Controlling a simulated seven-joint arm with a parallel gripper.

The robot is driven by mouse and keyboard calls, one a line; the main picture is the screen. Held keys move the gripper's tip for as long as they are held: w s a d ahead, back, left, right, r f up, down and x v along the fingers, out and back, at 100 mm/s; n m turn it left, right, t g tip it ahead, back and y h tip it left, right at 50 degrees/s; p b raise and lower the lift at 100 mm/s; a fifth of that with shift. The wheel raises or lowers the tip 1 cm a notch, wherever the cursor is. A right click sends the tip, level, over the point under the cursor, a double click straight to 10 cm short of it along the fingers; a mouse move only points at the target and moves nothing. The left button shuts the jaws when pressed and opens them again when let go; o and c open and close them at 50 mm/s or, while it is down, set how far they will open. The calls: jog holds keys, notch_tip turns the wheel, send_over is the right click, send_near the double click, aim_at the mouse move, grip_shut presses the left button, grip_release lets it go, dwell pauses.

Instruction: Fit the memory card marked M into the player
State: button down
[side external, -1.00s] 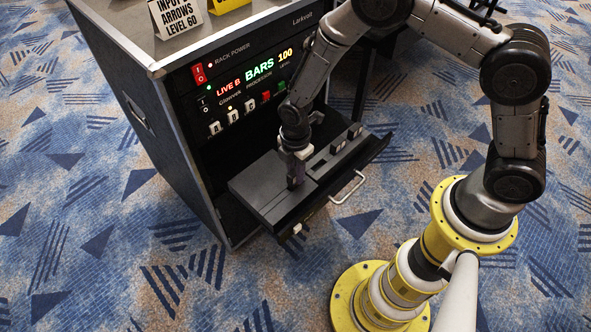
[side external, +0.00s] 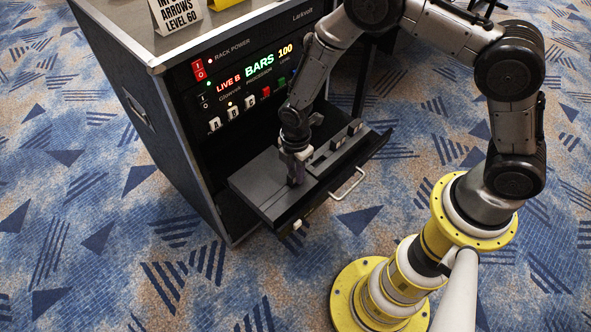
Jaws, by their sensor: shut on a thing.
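My gripper (side external: 296,180) points down over the pulled-out drawer (side external: 348,165) at the bottom of the rack. It is shut on a small dark thing at the top of a flat black box in the drawer. The thing is too small to make out, and no M mark can be read. The flat black box (side external: 262,182) lies in the left part of the drawer and may be the player; no label on it is readable. Whether the held thing touches the box or sits in a slot cannot be told from this view.
The rack case (side external: 150,110) stands left of my arm, with lit panels reading BARS 100 (side external: 268,58) and LIVE B. Small dark blocks (side external: 338,143) sit in the drawer's right part. A handle (side external: 347,186) juts from the drawer front. Sign cards (side external: 178,14) stand on top.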

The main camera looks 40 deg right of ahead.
jog(key=shift+f, duration=0.2)
jog(key=shift+c, duration=0.3)
grip_release()
jog(key=shift+r, duration=3.5)
